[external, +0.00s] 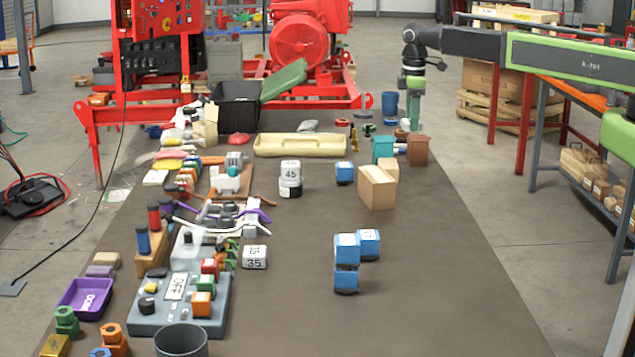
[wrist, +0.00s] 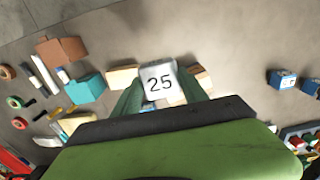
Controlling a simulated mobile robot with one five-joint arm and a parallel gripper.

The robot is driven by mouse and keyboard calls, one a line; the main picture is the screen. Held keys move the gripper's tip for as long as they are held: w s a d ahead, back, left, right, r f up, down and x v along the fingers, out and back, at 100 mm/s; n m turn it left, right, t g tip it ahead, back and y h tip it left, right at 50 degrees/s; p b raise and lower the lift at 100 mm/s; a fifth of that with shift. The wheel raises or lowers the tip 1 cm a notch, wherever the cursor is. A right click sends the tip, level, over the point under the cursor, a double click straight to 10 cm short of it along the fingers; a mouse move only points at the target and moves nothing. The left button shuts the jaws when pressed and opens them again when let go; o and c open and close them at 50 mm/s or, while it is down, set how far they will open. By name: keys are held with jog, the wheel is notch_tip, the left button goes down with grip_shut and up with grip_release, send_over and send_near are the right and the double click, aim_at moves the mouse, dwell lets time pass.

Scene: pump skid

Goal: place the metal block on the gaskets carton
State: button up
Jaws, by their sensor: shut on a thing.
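My gripper (wrist: 160,84) is shut on the metal block (wrist: 159,78), a pale silvery piece marked 25, between its two green fingers. In the external view my gripper (external: 414,112) points down, above the level of the table things; I cannot make out the block there. A cardboard carton (external: 377,187) stands on the table, with a smaller one (external: 389,167) touching or close behind it. No gaskets label is readable on either. In the wrist view cardboard shows right of the block (wrist: 202,77) and left of it (wrist: 122,77), partly hidden by block and fingers.
Blue pieces (external: 346,265) stand in front, and a stack marked 45 (external: 290,178) is to the left. The table's right front is clear.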

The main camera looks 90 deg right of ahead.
jog(key=b, duration=0.7)
send_over(377, 174)
jog(key=f, duration=0.7)
jog(key=shift+s+d, duration=0.25)
jog(key=shift+s, duration=0.05)
jog(key=shift+w+a, duration=0.25)
jog(key=shift+w, duration=0.05)
notch_tip(377, 174, down, 5)
jog(key=b, duration=0.4)
jog(key=shift+r, duration=0.2)
jog(key=o, duration=1.6)
jog(key=shift+r, duration=0.15)
jog(key=shift+c, duration=0.2)
notch_tip(377, 174, up, 12)
jog(key=p, duration=1.2)
jog(key=shift+r, duration=0.2)
